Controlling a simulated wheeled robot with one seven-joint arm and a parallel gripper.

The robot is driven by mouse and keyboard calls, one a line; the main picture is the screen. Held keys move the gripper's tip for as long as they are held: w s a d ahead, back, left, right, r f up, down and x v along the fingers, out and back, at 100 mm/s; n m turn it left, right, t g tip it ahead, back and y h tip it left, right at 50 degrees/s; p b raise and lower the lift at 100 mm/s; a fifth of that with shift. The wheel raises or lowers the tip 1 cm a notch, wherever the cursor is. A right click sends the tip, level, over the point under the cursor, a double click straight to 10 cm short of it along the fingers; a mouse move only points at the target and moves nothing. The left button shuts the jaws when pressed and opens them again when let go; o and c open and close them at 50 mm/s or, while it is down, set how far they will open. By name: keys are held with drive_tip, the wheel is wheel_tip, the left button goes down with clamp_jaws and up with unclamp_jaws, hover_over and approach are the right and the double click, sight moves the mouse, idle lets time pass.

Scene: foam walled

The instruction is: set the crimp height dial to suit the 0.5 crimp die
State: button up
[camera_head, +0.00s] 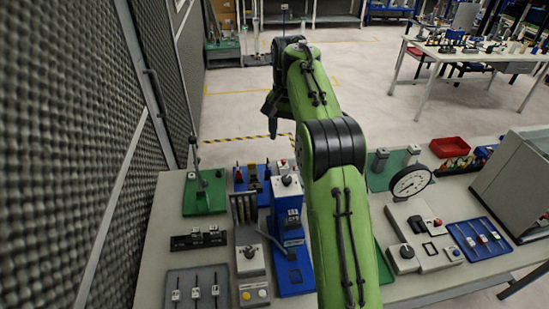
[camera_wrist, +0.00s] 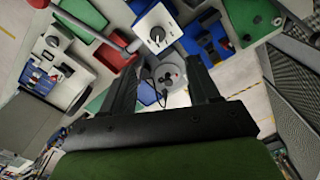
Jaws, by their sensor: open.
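My gripper (camera_head: 271,122) is open and empty, held above the far side of the bench. In the wrist view its two dark fingers (camera_wrist: 165,88) stand apart. A blue press (camera_head: 289,226) stands on the bench below, with a dark knob on its pale top (camera_head: 287,186). The wrist view shows a white box with a dark dial (camera_wrist: 157,35) beyond the fingertips; its marks are too small to read. Small tagged pieces stand in a black rack (camera_head: 187,243). More tagged pieces lie in a grey tray (camera_head: 208,272). I cannot tell which is the 0.5 crimp die.
A green-based lever (camera_head: 204,195) stands at the bench's left. A round gauge (camera_head: 410,181), a blue tray (camera_head: 462,230) and a red bin (camera_head: 449,147) are at the right. A grey foam wall (camera_head: 60,120) runs along the left. My arm hides the bench's middle.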

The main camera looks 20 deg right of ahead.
drive_tip(key=b, duration=0.2)
hover_over(287, 178)
wheel_tip(287, 178, down, 5)
wheel_tip(287, 178, down, 11)
drive_tip(key=shift+f+b, duration=0.15)
drive_tip(key=shift+b, duration=0.95)
drive_tip(key=c, duration=1)
drive_tip(key=shift+c, duration=0.2)
